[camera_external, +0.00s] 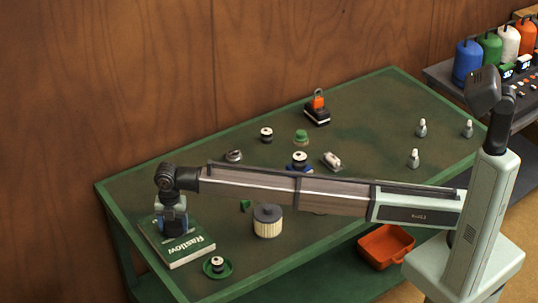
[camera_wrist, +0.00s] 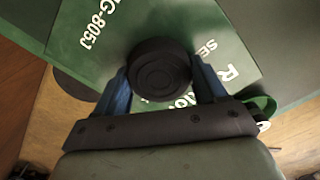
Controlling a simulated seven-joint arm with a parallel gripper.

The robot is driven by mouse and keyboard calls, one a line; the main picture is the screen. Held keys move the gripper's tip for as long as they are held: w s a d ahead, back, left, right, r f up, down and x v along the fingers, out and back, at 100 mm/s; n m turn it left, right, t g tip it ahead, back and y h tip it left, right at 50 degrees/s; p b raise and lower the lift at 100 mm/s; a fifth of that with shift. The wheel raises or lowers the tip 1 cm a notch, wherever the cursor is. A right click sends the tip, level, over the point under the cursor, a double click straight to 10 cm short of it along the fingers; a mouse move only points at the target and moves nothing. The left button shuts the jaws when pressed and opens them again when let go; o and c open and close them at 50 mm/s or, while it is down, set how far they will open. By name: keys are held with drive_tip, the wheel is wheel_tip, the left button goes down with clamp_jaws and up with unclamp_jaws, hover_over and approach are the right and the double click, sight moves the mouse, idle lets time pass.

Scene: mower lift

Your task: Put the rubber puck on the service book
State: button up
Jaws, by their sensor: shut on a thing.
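The rubber puck (camera_wrist: 160,68) is a black ribbed disc, held between the two blue fingers of my gripper (camera_wrist: 163,82) in the wrist view. The service book (camera_wrist: 220,40) is green with white lettering and lies below the puck in that view. In the external view the service book (camera_external: 178,243) lies at the near left of the green table, and my gripper (camera_external: 173,228) points down over its upper part. The puck is hidden there by my gripper. I cannot tell whether the puck touches the cover.
A green dish (camera_external: 217,268) with a small black-and-white part sits just right of the book. A tan filter (camera_external: 268,221) stands further right. Several small parts, including a black block with an orange top (camera_external: 317,108), are spread behind my arm. The table's left edge is close to the book.

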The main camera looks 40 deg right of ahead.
sight(173, 224)
drive_tip(key=shift+f, duration=0.1)
drive_tip(key=o, duration=1.1)
wheel_tip(173, 224, up, 12)
drive_tip(key=shift+r, duration=0.15)
